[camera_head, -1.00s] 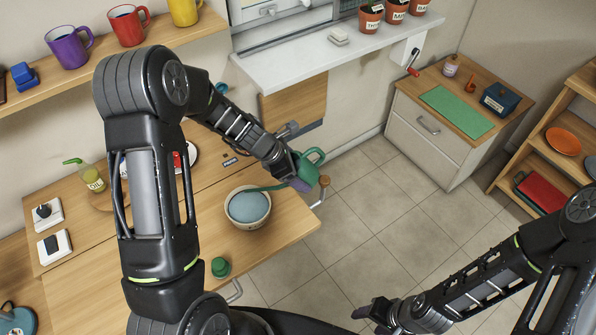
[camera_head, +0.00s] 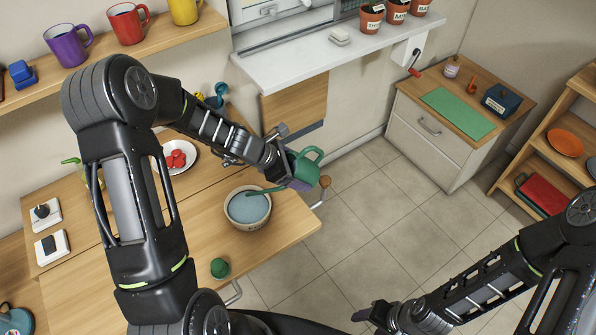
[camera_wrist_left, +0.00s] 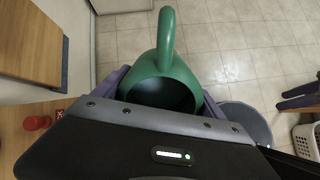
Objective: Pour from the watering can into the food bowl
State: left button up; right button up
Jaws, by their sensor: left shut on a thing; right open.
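A green watering can (camera_head: 312,155) is held by my left gripper (camera_head: 301,172) just right of and above the food bowl. In the left wrist view the can (camera_wrist_left: 167,66) shows its handle and dark opening between the purple fingers. Its spout reaches left over the food bowl (camera_head: 246,223), a cream bowl on the wooden counter. The spout tip is at the bowl's opening. The bowl's inside looks blue-grey; I cannot tell whether this is liquid. My right gripper (camera_head: 372,314) is open and empty over the floor at the bottom, partly hard to make out.
A green round-topped object (camera_head: 220,268) stands on the counter (camera_head: 275,238) in front of the bowl. A plate (camera_head: 185,158) with red items lies behind. The tiled floor (camera_head: 370,215) is clear.

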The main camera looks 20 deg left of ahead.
aim_at(292, 164)
pick_arm(q)
jog(key=shift+r+t+h+b, duration=0.15)
jog(key=shift+t+h+b, duration=0.15)
jog(key=shift+b, duration=0.95)
dwell(0.5)
jog(key=shift+s+a+r+t+h+b, duration=0.2)
jog(key=shift+r+t+h+b, duration=0.3)
jog(key=shift+b, duration=0.55)
jog(key=shift+s+a+r+t+h+b, duration=0.15)
jog(key=shift+r+h+b, duration=0.1)
jog(key=shift+r+b, duration=0.65)
jog(key=shift+s+a+r+t+h+b, duration=0.2)
jog(key=shift+r+t+h+b, duration=0.2)
jog(key=shift+b, duration=0.8)
dwell(1.1)
